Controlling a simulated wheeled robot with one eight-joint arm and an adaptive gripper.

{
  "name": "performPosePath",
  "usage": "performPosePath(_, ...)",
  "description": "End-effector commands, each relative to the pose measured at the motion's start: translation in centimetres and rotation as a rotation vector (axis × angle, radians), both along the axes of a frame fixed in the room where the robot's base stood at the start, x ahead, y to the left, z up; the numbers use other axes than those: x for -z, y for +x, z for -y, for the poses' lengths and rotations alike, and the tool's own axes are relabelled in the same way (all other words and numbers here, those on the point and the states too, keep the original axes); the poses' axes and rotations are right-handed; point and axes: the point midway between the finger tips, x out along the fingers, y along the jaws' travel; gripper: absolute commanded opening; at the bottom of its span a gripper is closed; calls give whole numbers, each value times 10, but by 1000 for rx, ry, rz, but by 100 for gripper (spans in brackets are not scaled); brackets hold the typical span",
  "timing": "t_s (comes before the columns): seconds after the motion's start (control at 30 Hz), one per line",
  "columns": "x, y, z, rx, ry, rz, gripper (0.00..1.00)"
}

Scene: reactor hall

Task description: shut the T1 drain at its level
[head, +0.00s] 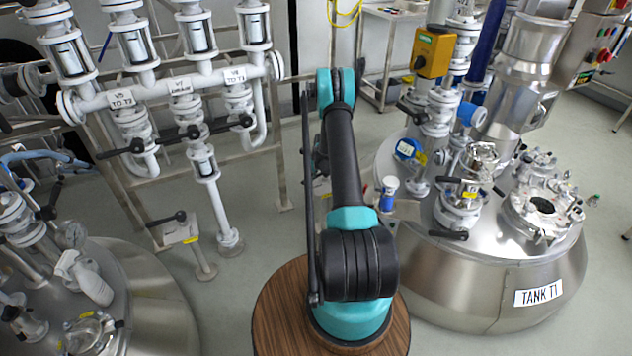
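Tank T1 (440,270) is the large steel vessel at the right, with its label plate (539,292) on the front. No drain at its underside shows; the lower part of the tank is cut off from sight by its own curve. My arm rises in the middle; my gripper cannot be made out.
Another steel tank (150,290) fills the lower left. A low white pipe (217,215) with a foot stands near a separate black lever (167,219). A small cart (390,15) stands at the back. Grey floor is open between the rack and tank T1.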

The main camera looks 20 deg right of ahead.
Motion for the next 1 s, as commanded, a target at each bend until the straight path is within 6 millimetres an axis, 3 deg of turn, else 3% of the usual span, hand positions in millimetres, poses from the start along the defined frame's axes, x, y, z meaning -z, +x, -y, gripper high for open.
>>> performPosePath(0.4,1,17,-12,-7,4,0,0)
performPosePath(1.0,1,17,-9,-5,1,-1,0)
